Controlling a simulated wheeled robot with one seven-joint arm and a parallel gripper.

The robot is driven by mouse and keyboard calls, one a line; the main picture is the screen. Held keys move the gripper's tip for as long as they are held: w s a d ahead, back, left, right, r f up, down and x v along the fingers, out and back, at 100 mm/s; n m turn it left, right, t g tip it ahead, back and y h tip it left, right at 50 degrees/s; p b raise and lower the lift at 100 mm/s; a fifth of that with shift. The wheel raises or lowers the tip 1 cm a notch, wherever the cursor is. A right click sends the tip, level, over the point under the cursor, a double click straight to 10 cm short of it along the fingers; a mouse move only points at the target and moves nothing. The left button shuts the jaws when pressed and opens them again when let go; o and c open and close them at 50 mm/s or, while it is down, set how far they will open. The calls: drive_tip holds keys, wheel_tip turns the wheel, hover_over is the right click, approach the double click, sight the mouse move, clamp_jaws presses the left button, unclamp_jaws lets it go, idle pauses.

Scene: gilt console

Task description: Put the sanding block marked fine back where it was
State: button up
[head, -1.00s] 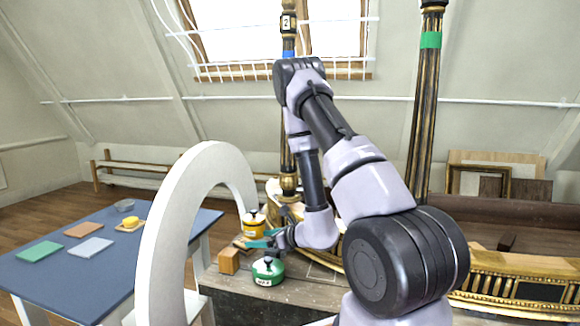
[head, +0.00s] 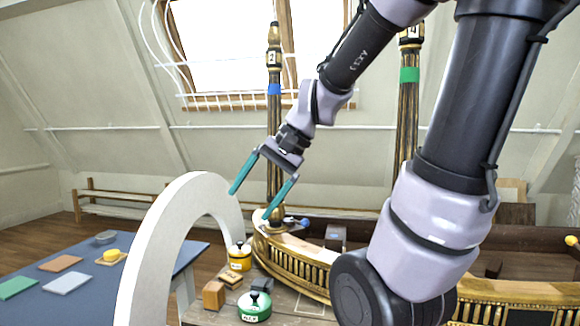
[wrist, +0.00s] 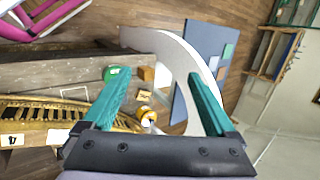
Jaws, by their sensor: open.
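My gripper (head: 250,204) is open and empty, raised above the workbench with its teal fingers spread and pointing down-left. In the wrist view its fingers (wrist: 158,75) frame the bench end. Below it on the bench are an orange-brown block (head: 213,295), a small tan piece with dark marks (head: 232,281) and a dark block (head: 262,284). The wrist view also shows the orange-brown block (wrist: 147,73) and the tan piece (wrist: 144,97). The word "fine" is not readable on any of them, so I cannot tell which is the sanding block marked fine.
A yellow pot (head: 239,260) and a green pot (head: 254,308) stand beside the blocks. A white arch (head: 150,240) rises at left, before a blue table (head: 100,285) with flat coloured pads. The gilt console (head: 300,272) and its dark-gold columns stand behind the bench.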

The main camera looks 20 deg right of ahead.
drive_tip(key=s+d+r+n+t+h, duration=0.2)
drive_tip(key=d+r+t+h, duration=0.2)
drive_tip(key=d+r, duration=0.2)
drive_tip(key=shift+s+d+n, duration=0.2)
drive_tip(key=shift+d+n, duration=0.1)
drive_tip(key=shift+d, duration=0.1)
idle(0.8)
